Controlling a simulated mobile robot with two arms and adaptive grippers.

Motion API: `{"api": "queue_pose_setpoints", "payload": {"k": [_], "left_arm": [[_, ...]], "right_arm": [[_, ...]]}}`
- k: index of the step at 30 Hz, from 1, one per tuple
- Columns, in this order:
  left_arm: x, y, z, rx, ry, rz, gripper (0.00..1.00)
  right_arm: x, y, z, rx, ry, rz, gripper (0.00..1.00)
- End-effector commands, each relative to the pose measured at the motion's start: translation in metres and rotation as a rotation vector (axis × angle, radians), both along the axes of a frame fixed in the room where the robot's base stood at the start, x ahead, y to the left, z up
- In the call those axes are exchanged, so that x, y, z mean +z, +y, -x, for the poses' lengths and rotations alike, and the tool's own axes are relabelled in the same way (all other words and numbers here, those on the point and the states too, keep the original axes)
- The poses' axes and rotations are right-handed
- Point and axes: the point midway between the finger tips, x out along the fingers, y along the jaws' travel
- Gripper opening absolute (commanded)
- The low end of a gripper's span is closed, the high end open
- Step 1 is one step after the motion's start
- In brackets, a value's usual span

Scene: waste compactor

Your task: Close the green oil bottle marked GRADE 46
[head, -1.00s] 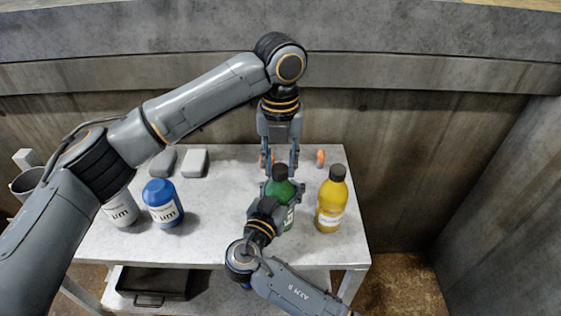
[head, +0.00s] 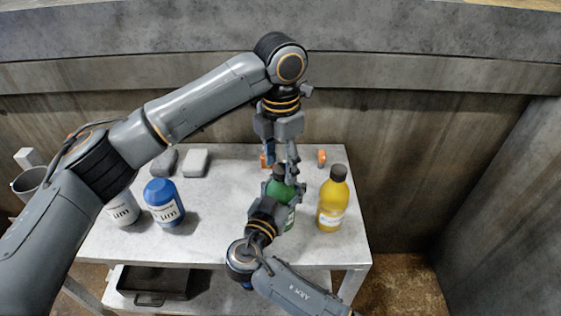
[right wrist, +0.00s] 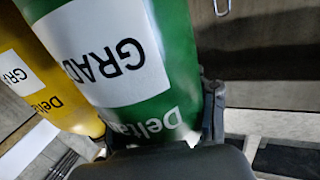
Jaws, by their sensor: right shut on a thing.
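The green bottle (head: 281,190) stands upright on the table, partly hidden by my arms. In the right wrist view the bottle (right wrist: 180,50) fills the middle, its white label reading "GRAD", the rest cut off. My right gripper (head: 284,196) is shut around the bottle's body; one dark finger shows beside it in the right wrist view. A dark cap (head: 279,170) shows at the bottle's top. My left gripper (head: 281,168) points down from above with its fingers at the cap. Whether they grip it is unclear.
A yellow bottle with a dark cap (head: 332,200) stands close to the right. A blue container (head: 163,203) and a white one (head: 123,210) stand at the left. Grey blocks (head: 195,163) lie behind them. The table (head: 225,190) is clear between the blue container and the green bottle.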

Motion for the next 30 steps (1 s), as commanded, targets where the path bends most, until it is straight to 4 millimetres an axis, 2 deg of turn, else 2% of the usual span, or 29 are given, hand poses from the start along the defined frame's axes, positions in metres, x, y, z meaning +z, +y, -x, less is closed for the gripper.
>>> {"api": "queue_pose_setpoints", "payload": {"k": [8,20,26,28,30], "left_arm": [[0.002,0.000,0.000,0.000,0.000,0.000,0.55],[0.044,-0.001,0.000,0.000,0.000,0.001,0.55],[0.045,0.000,0.000,0.000,0.001,0.000,0.55],[0.045,0.000,0.000,0.001,0.001,0.000,0.51],[0.045,0.000,0.000,0.013,0.001,0.000,0.51]], "right_arm": [[0.000,0.000,0.000,0.001,0.001,0.001,0.00],[-0.001,0.000,0.000,0.001,0.001,0.001,0.00],[0.000,0.000,0.000,0.001,0.001,0.001,0.00],[0.000,0.000,0.000,0.001,0.001,0.001,0.00],[0.000,0.000,0.000,0.001,0.001,0.001,0.00]]}}
